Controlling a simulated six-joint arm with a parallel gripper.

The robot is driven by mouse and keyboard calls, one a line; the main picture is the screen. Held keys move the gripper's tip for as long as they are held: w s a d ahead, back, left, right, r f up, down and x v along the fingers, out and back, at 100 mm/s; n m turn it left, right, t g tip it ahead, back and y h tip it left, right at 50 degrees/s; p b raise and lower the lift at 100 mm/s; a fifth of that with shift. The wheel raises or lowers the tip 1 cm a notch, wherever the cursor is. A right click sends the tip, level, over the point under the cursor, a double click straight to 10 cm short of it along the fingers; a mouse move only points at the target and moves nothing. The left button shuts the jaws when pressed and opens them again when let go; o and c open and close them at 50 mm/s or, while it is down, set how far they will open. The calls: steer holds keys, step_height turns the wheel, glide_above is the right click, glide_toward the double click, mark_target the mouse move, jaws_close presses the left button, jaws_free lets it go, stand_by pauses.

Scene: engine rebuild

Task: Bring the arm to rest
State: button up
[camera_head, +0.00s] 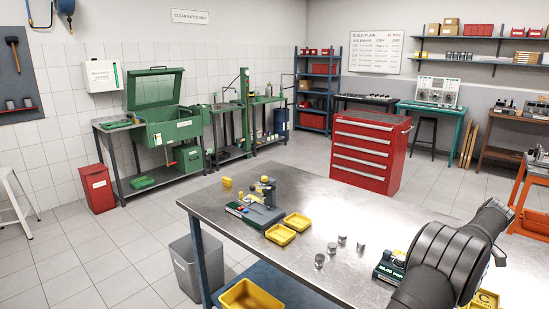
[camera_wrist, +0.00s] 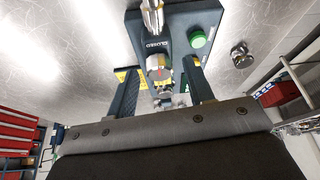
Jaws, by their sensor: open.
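My gripper (camera_wrist: 158,68) shows in the wrist view as two dark fingers set well apart, open. In the head view, my dark grey arm reaches over the right end of the steel workbench (camera_head: 240,184) and hides the gripper. A green gauge with a display (camera_head: 388,268) stands just left of the arm.
Several small metal cylinders (camera_head: 320,260) stand mid-bench. Two yellow trays (camera_head: 280,235) and a green fixture (camera_head: 257,213) are further left. A yellow tray (camera_head: 486,299) sits beside my arm. A red tool cabinet (camera_head: 368,150) stands behind the bench. The bench's front middle is clear.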

steer(key=v, duration=1.2)
steer(key=x, duration=1.2)
steer(key=shift+s+a+r+m+t, duration=0.1)
steer(key=shift+m+t, duration=0.3)
steer(key=shift+m, duration=0.5)
steer(key=m+h, duration=0.1)
steer(key=m, duration=0.2)
steer(key=shift+m+t+h, duration=0.3)
steer(key=shift+t, duration=0.1)
steer(key=m+h, duration=0.1)
steer(key=m, duration=0.3)
steer(key=shift+a+m+h, duration=0.2)
steer(key=shift+m+h, duration=0.2)
steer(key=m+h, duration=0.1)
steer(key=m, duration=0.1)
steer(key=m+h, duration=0.1)
steer(key=m, duration=0.2)
steer(key=shift+a, duration=0.1)
steer(key=shift+a+m+g+h, duration=0.1)
steer(key=shift+m+g+h, duration=0.25)
steer(key=shift+m, duration=0.85)
steer(key=shift+m+g+h, duration=0.25)
steer(key=shift+m+h, duration=0.1)
steer(key=shift+m, duration=0.85)
